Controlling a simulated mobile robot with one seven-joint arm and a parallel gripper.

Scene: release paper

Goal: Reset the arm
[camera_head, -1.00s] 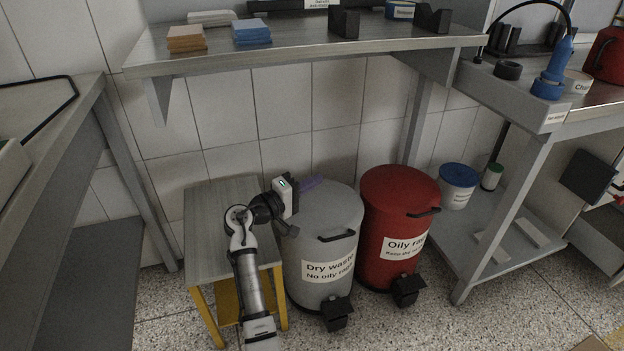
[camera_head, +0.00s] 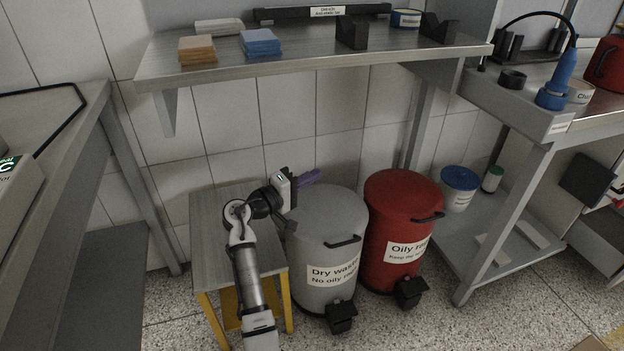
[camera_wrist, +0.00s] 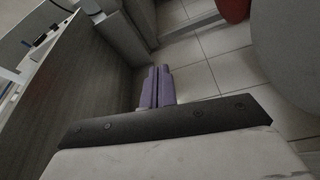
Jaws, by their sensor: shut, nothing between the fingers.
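My gripper (camera_head: 308,178) is in the head view above the back left of the grey bin's lid, at the end of my bent arm. Its purple fingers point right. In the wrist view my gripper (camera_wrist: 157,85) has its two purple fingers side by side, closed together with nothing between them. The grey bin (camera_head: 318,255), labelled "Dry waste", has its lid closed. No paper shows in the gripper.
A red bin (camera_head: 400,230) labelled "Oily rag" stands right of the grey bin. A low stool (camera_head: 210,250) with yellow legs is under my arm. A metal shelf (camera_head: 300,58) holds sanding pads and black holders above. Tiled wall (camera_head: 230,115) is close behind.

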